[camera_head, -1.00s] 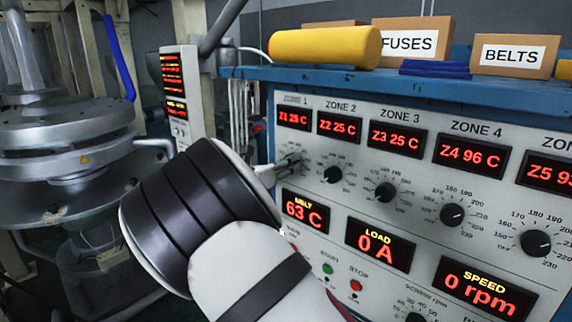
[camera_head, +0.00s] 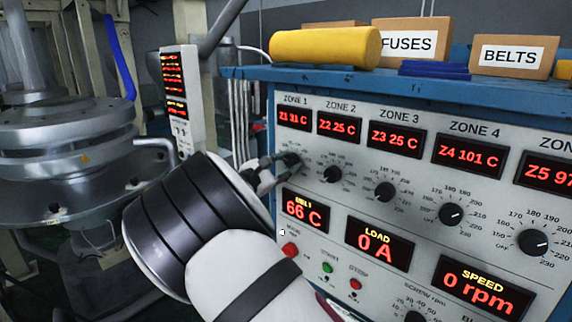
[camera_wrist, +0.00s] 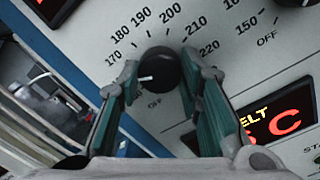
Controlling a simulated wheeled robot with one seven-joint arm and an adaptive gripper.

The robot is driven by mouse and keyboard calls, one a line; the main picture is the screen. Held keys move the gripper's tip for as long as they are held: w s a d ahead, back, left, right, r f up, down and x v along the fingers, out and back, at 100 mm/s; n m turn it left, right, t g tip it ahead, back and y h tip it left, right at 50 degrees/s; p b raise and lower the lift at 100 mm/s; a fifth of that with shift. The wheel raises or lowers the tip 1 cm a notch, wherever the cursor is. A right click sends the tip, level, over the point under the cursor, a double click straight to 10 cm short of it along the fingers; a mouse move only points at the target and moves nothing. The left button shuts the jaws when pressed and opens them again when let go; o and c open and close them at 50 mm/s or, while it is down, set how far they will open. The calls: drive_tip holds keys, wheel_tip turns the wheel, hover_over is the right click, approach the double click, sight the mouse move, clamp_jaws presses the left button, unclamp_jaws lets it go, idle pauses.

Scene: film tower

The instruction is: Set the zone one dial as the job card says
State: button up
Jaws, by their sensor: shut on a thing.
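The zone one dial (camera_wrist: 165,70) is a black round knob on the white control panel. In the wrist view it sits between the two fingers of my gripper (camera_wrist: 160,78), which is shut on it. Its white mark points left, to a part of the scale between 170 and OFF where a finger hides the numbers. In the head view my gripper (camera_head: 278,167) reaches the dial from the left and partly hides it. The zone one display (camera_head: 294,117) above it is lit red and seems to read 31 C. No job card can be made out.
The zone two dial (camera_head: 332,174) is close on the right, with the zone three dial (camera_head: 385,191) beyond it. The melt display (camera_head: 305,209), a red button (camera_head: 290,250) and the start and stop buttons lie below. Boxes and a yellow roll (camera_head: 325,47) rest on the blue shelf.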

drive_tip(key=m, duration=0.4)
drive_tip(key=shift+m, duration=0.4)
drive_tip(key=m, duration=0.4)
drive_tip(key=shift+h, duration=0.3)
drive_tip(key=m, duration=0.3)
drive_tip(key=shift+m+g+p, duration=0.3)
drive_tip(key=shift+m, duration=1.9)
drive_tip(key=o, duration=1.2)
drive_tip(key=shift+c, duration=0.2)
drive_tip(key=shift+a, duration=0.1)
